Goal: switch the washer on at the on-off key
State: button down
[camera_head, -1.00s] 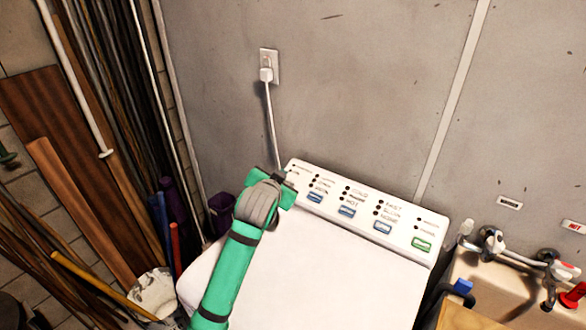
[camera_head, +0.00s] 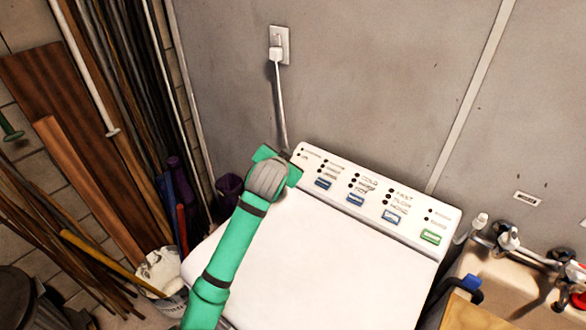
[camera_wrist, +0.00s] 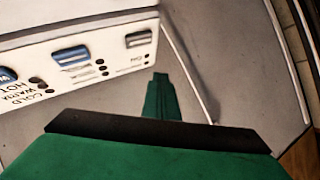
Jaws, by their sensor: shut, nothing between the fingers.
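The white washer (camera_head: 320,255) has a sloped control panel (camera_head: 410,212) along its back edge, with several blue keys and a green key (camera_head: 431,237) at the right end. In the wrist view, a grey key (camera_wrist: 139,39) sits at the panel's end beside small lamps and what looks like an ON label. In the head view, my gripper and wrist hide this key at the panel's left end. My gripper (camera_head: 280,158) is over that end. Its shut, empty fingers (camera_wrist: 161,92) show in the wrist view below the grey key; I cannot tell whether they touch the panel.
A grey wall with a plugged-in cord (camera_head: 280,100) stands behind the washer. Poles and boards (camera_head: 85,170) lean at the left, near a white bucket (camera_head: 163,275). A sink (camera_head: 500,275) with taps stands at the right.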

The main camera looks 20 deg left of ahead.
jog(key=f, duration=0.1)
jog(key=w+f, duration=0.1)
jog(key=f, duration=0.2)
jog(key=shift+w+d+f, duration=0.2)
jog(key=shift+w+d, duration=0.05)
jog(key=shift+w+f, duration=0.15)
jog(key=shift+f, duration=0.25)
jog(key=shift+w, duration=0.1)
dwell(0.5)
dwell(0.7)
jog(key=shift+d+f, duration=0.1)
jog(key=shift+f, duration=0.05)
jog(key=shift+w+f, duration=0.15)
jog(key=shift+f, duration=0.1)
dwell(0.3)
jog(key=shift+d, duration=0.1)
